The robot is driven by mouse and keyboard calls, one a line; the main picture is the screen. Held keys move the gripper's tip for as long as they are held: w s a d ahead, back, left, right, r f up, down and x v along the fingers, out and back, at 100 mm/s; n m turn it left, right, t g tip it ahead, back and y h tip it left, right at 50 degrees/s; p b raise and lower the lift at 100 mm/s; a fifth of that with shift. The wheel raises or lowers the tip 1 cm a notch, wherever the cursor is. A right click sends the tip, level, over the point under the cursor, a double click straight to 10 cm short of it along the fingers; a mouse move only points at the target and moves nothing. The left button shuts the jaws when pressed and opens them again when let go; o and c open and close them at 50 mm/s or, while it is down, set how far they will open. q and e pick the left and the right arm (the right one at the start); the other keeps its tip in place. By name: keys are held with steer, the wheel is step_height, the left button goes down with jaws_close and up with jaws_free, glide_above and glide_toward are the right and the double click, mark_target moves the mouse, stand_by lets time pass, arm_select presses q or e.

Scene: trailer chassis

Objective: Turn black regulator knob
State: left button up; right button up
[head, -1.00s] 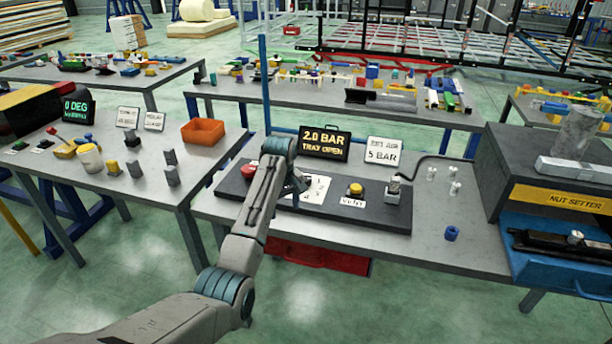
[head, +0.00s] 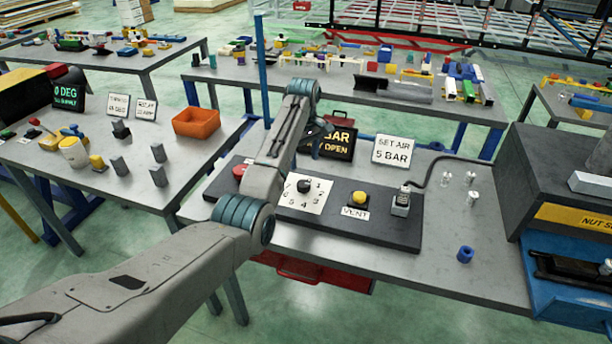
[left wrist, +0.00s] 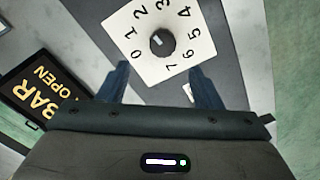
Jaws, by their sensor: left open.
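The black regulator knob (head: 304,186) sits on a white dial card (head: 318,203) with numbers, on the dark panel on the table. In the left wrist view the knob (left wrist: 162,42) lies ahead of and between my fingertips, with the numbers 0 to 7 around it on the card (left wrist: 140,62). Its light pointer mark shows near its middle. My left gripper (left wrist: 161,75) is open and empty, apart from the knob. In the head view my left gripper (head: 312,130) is above and behind the knob, partly hidden by its own wrist. My right gripper is out of view.
On the panel (head: 400,232) are a red button (head: 240,171), a yellow VENT button (head: 360,198) and a grey fitting with a hose (head: 402,201). Behind stand a partly covered BAR / OPEN display (head: 340,143) and a "SET AIR 5 BAR" sign (head: 394,151). A blue ring (head: 465,254) lies right.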

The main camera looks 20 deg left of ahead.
arm_select(q)
steer(key=p, duration=0.2)
glide_above(303, 183)
steer(key=f, duration=0.4)
steer(key=shift+s+d+f, duration=0.1)
steer(key=shift+s+f, duration=0.1)
steer(key=shift+s, duration=0.1)
steer(key=f, duration=0.4)
steer(key=shift+w+f, duration=0.2)
steer(key=shift+w, duration=0.1)
steer(key=shift+f, duration=0.1)
steer(key=shift+s, duration=0.1)
steer(key=shift+c, duration=0.2)
steer(key=c, duration=0.7)
steer(key=shift+c, duration=1.2)
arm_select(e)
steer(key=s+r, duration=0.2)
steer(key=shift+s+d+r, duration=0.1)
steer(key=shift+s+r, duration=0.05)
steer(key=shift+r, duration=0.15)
